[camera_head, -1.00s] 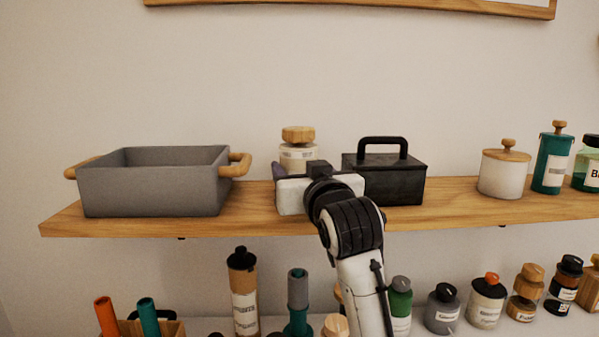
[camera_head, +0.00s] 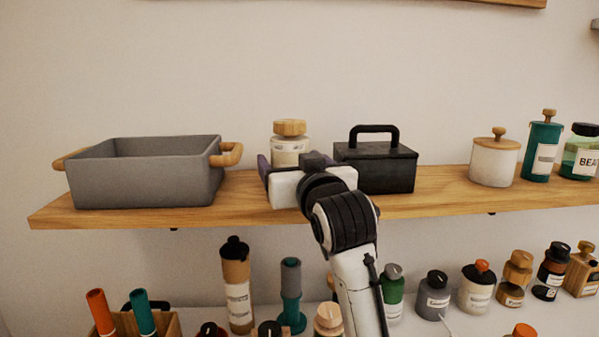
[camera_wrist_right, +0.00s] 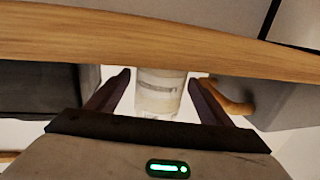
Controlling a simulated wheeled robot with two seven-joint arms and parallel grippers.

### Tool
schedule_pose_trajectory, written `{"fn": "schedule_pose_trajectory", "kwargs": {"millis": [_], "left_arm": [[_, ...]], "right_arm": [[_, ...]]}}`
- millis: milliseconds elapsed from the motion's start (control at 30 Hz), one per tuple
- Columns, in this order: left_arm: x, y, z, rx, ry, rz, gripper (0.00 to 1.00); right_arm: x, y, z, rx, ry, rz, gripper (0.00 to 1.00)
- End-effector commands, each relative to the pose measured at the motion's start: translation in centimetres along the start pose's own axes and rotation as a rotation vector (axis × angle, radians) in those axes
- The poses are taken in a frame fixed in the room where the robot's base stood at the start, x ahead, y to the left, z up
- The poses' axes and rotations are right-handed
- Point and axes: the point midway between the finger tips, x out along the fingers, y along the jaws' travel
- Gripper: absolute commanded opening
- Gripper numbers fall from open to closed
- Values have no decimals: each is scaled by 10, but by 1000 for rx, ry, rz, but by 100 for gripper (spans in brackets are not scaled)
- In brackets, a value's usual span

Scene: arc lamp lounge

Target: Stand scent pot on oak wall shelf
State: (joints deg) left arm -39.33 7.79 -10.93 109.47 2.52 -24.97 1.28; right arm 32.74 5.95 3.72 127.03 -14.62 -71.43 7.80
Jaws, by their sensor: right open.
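The scent pot (camera_head: 290,152), a cream jar with a label and a wooden lid, stands upright on the oak wall shelf (camera_head: 440,202), between a grey bin and a black box. My right gripper (camera_head: 288,172) is in front of it at shelf height and hides its lower part. In the right wrist view, the pot (camera_wrist_right: 160,95) shows between two open, spread fingers (camera_wrist_right: 160,82), with a narrow gap visible on each side. The shelf edge (camera_wrist_right: 150,38) crosses the top of that view. My left gripper is not in view.
The grey bin with wooden handles (camera_head: 145,185) stands left of the pot and the black lidded box (camera_head: 375,170) close to its right. A white canister (camera_head: 494,162) and bottles stand farther right. Several bottles fill the surface below. Bare shelf lies right of the black box.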

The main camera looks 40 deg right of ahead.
Motion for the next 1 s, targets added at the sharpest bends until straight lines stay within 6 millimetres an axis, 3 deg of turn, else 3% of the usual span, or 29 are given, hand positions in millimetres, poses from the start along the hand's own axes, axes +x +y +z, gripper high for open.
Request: {"fn": "schedule_pose_trajectory", "kwargs": {"millis": [267,433,600,1000], "left_arm": [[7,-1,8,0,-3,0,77],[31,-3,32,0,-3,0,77],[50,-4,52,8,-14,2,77],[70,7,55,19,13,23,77]], "right_arm": [[-62,-1,1,3,4,-3,74],[-93,0,8,5,9,-3,74],[-96,0,7,3,6,3,74],[-111,0,3,1,2,0,74]]}}
